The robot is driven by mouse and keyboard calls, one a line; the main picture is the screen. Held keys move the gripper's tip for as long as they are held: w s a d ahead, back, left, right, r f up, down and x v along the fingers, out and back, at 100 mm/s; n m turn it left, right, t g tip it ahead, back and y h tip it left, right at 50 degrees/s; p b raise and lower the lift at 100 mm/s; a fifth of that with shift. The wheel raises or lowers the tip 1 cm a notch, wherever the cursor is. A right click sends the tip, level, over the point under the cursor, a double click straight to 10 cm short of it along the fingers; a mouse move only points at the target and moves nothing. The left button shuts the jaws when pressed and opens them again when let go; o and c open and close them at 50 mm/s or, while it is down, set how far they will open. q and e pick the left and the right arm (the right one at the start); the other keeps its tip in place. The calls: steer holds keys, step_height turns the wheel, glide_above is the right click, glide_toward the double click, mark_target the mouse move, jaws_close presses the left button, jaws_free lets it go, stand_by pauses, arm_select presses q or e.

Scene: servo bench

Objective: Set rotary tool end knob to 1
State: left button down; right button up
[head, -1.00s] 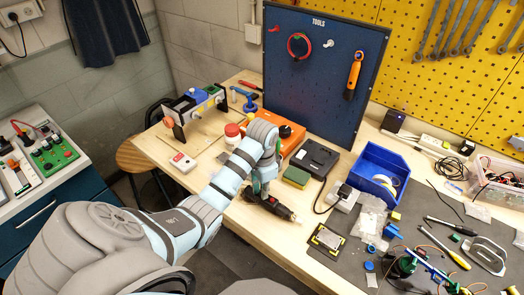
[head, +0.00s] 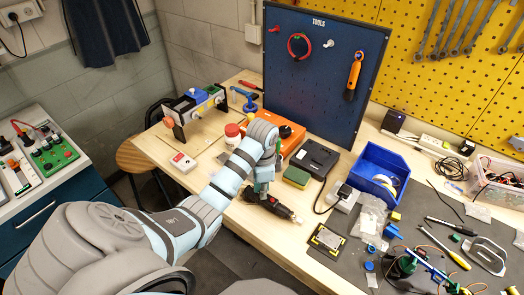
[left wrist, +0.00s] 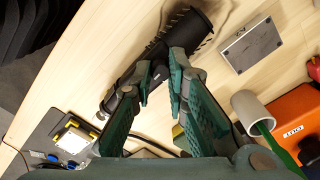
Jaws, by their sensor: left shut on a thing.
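The black rotary tool (head: 280,209) lies on the wooden bench, with its narrower end toward the dark mat. It also shows in the left wrist view (left wrist: 191,32), lying at a slant. My left gripper (head: 261,192) reaches down to the tool near its far-left end. In the left wrist view, its green-padded fingers (left wrist: 163,78) meet at the tool's side and are shut on it. The exact part between the fingertips is hard to tell, and I cannot read any knob marking. My right gripper is not in view.
A sponge (head: 297,177), an orange case (head: 291,137) and a black box (head: 315,158) stand behind the tool. A grey mat (head: 400,270) with small parts and a blue bin (head: 378,173) lie to the right. The bench edge is close in front.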

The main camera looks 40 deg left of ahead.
arm_select(q)
steer(key=c, duration=1.6)
jaws_free()
steer(key=shift+o, duration=0.2)
